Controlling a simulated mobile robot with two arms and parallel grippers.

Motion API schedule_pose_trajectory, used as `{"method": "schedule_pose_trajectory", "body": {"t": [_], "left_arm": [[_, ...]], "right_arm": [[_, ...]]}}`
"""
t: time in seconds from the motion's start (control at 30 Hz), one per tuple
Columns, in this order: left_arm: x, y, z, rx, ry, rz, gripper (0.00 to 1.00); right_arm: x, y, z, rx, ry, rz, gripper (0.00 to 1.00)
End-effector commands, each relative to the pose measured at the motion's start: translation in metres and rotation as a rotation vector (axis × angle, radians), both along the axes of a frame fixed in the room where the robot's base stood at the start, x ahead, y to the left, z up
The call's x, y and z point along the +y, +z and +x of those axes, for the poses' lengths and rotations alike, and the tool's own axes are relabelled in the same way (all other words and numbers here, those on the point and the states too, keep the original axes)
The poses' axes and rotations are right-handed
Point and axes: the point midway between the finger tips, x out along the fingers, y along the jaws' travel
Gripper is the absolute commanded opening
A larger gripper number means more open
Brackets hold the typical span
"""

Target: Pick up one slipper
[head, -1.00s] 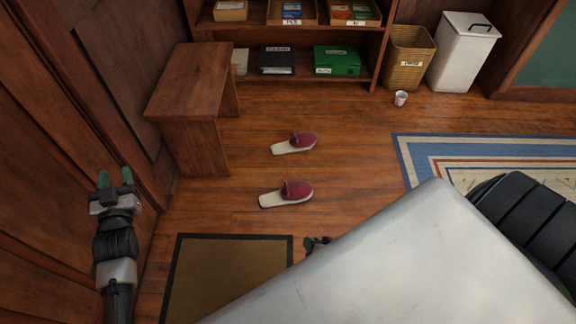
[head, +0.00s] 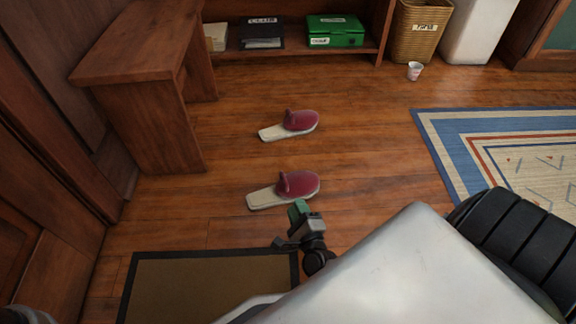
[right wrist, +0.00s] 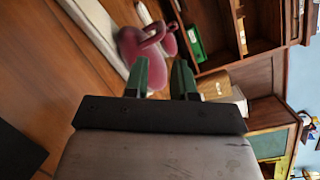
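Two slippers with dark pink uppers and pale soles lie flat on the wood floor, toes to the right. The near slipper (head: 298,185) is just beyond my right gripper (head: 299,210), and the far slipper (head: 300,121) lies farther back. In the right wrist view, my right gripper (right wrist: 160,68) has its two green fingers apart, with nothing clearly held between them. The near slipper's upper (right wrist: 133,46) shows close past the fingertips there; contact cannot be told. My left gripper is out of view.
A brown mat (head: 210,285) with a dark border lies at the front. A wooden bench (head: 150,110) stands at left. A bookcase with a green box (head: 335,32) is behind. A small cup (head: 414,71) and a striped rug (head: 440,135) are at right.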

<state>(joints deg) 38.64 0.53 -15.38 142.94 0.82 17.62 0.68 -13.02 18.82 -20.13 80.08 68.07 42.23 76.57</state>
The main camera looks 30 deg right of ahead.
Motion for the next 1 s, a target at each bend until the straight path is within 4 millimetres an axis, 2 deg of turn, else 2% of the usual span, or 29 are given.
{"method": "schedule_pose_trajectory", "body": {"t": [0.03,0.13,0.3,0.57,0.67,0.8,1.0], "left_arm": [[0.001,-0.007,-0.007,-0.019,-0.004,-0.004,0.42],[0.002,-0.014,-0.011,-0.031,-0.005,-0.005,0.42],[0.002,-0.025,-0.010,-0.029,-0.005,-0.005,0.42],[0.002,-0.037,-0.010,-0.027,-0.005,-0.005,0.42],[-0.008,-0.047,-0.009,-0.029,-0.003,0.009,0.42],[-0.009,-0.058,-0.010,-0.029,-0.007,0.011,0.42],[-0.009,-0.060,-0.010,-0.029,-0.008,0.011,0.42]], "right_arm": [[-0.001,-0.004,0.003,-0.009,-0.004,0.012,0.25],[-0.005,-0.005,0.015,-0.016,-0.009,0.022,0.25],[-0.012,-0.004,0.042,-0.015,-0.008,0.022,0.25],[-0.018,-0.003,0.062,-0.014,-0.008,0.019,0.25],[-0.022,-0.003,0.077,-0.016,-0.007,0.021,0.25],[-0.027,-0.001,0.096,-0.013,-0.007,0.019,0.25],[-0.030,0.002,0.105,-0.010,-0.006,0.019,0.25]]}}
